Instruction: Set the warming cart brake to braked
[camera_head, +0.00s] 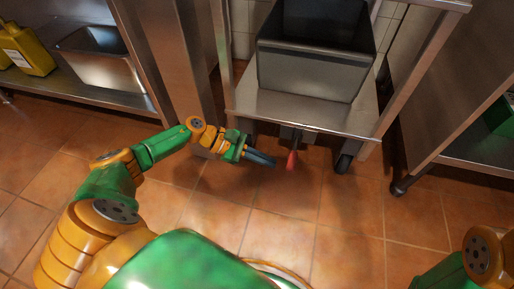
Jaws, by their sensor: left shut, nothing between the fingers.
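The warming cart (305,110) is a metal cart with a low shelf on black casters. A brake lever with a red tip (292,160) sticks out below the front edge of its shelf, pointing towards me. My left gripper (273,162) reaches in from the left, low in front of the cart. It is shut and empty, with its dark fingertips just left of the red tip. I cannot tell whether they touch it. My right gripper is out of view; only part of my right arm shows at the lower right.
A dark metal bin (315,62) stands on the cart's shelf. A steel unit with a metal pan (100,62) and yellow bottles (28,50) is on the left. A steel table leg (400,187) stands to the right. The tiled floor (320,230) in front is clear.

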